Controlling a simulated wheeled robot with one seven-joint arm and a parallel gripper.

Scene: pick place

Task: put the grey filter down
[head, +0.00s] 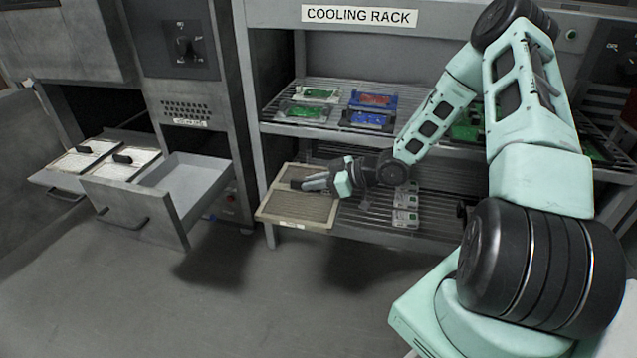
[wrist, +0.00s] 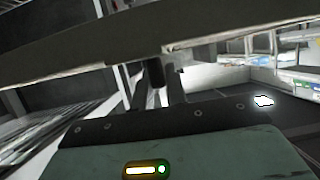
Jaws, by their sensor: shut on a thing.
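The grey filter (head: 292,210) is a flat, framed panel with a grey-beige mesh face. In the head view it is at the left front end of the cooling rack's lower shelf (head: 375,212), sticking out past the front edge. My gripper (head: 299,184) reaches over it from the right and is shut on it. I cannot tell whether the filter rests on the shelf or hangs just above it. In the wrist view a pale bar, seemingly the filter's frame (wrist: 80,62), crosses in front of my gripper (wrist: 158,78) and hides much of the fingers.
The upper shelf holds green boards (head: 303,112) and blue trays (head: 368,119). Small grey-white parts (head: 405,218) lie on the lower shelf, right of the filter. The floor in front is clear.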

